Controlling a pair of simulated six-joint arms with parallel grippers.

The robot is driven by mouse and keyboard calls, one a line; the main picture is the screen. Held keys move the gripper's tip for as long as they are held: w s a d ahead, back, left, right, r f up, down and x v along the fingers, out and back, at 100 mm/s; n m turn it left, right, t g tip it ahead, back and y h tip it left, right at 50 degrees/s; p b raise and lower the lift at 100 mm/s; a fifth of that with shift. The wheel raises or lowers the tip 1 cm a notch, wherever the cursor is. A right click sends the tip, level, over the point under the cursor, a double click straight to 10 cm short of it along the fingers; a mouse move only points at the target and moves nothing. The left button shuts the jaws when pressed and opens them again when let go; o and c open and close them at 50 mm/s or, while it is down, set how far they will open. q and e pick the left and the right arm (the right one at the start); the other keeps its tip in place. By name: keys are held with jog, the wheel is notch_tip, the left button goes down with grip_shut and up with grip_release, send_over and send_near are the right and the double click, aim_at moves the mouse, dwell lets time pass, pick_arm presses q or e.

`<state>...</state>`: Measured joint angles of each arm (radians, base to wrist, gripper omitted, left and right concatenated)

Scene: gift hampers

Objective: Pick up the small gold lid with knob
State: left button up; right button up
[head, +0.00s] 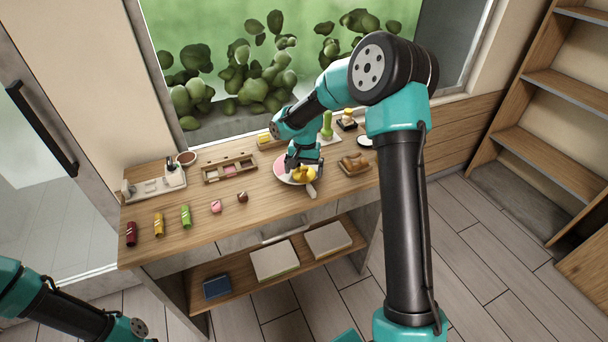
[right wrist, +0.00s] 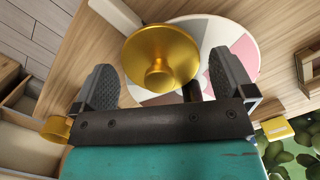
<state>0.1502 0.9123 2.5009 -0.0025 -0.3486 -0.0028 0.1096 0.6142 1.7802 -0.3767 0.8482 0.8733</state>
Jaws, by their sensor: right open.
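The small gold lid (right wrist: 160,45) is round and shiny, with its knob (right wrist: 158,75) facing the right wrist camera. In the head view the gold lid (head: 304,175) lies over a round plate with pink, white and grey patches (head: 281,167). My right gripper (right wrist: 162,80) is open, with one dark finger on each side of the knob and the lid. Whether the fingers touch it cannot be told. In the head view my right gripper (head: 302,160) is above the plate and partly hides it. My left arm enters at the lower left, with its gripper out of the picture.
Red, yellow and green rolls (head: 158,224) and small sweets (head: 216,206) stand at the counter's left front. A wooden divided box (head: 229,168) is left of the plate, a wooden tray (head: 354,164) right. The window is behind. The counter's front left is partly clear.

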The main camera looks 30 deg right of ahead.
aim_at(304, 169)
jog(key=shift+c, duration=0.3)
jog(key=c, duration=0.7)
jog(key=shift+r, duration=1.7)
jog(key=s+a+r, duration=0.1)
jog(key=s+a, duration=0.7)
jog(key=s, duration=0.5)
jog(key=shift+s+a+r, duration=0.2)
jog(key=shift+s+r, duration=0.05)
jog(key=shift+s, duration=0.1)
